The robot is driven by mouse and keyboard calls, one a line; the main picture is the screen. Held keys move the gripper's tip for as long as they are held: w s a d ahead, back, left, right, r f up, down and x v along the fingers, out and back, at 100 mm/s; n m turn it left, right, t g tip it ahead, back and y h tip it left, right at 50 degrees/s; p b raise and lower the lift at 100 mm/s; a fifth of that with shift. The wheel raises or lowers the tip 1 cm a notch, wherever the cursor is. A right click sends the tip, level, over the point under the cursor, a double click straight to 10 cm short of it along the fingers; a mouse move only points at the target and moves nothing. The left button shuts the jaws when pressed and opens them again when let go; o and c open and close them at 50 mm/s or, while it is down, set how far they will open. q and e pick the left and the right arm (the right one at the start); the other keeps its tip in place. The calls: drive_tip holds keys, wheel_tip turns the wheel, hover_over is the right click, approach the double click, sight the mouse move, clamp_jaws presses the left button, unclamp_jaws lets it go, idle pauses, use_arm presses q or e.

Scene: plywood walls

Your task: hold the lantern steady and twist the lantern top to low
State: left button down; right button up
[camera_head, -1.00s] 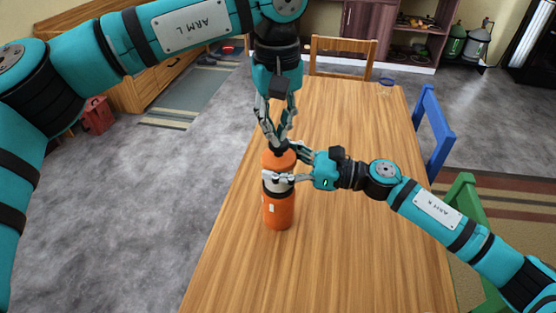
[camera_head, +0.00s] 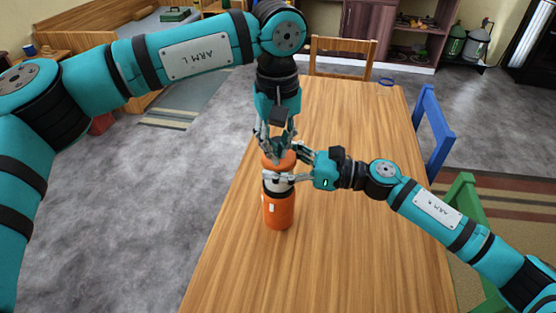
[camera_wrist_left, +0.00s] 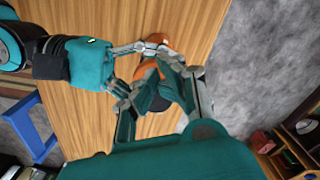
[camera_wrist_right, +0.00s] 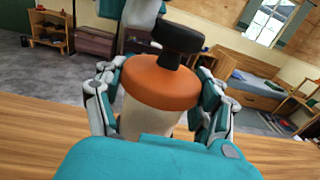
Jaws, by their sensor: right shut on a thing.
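The lantern (camera_head: 278,212) stands upright on the wooden table, with an orange body, a pale band and an orange cap (camera_wrist_right: 160,82). A black knob (camera_wrist_right: 177,42) sits on the cap. My right gripper (camera_head: 281,178) is shut around the pale band just under the cap; its fingers flank the lantern in the right wrist view (camera_wrist_right: 160,105). My left gripper (camera_head: 275,148) points down over the lantern top with its fingers spread. In the left wrist view its fingers (camera_wrist_left: 155,98) are on either side of the top, apart from the knob.
Grey floor lies to the left.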

sight(292, 168)
use_arm(q)
drive_tip(key=shift+w, duration=0.4)
drive_tip(key=shift+d, duration=0.15)
idle(0.4)
drive_tip(key=shift+w+d, duration=0.2)
drive_tip(key=shift+d, duration=0.3)
drive_tip(key=shift+w+d, duration=0.2)
drive_tip(key=shift+d, duration=0.3)
drive_tip(key=shift+s+d, duration=0.1)
drive_tip(key=shift+s+d, duration=0.25)
wheel_tip(292, 168, up, 6)
idle(0.7)
drive_tip(key=shift+a, duration=0.1)
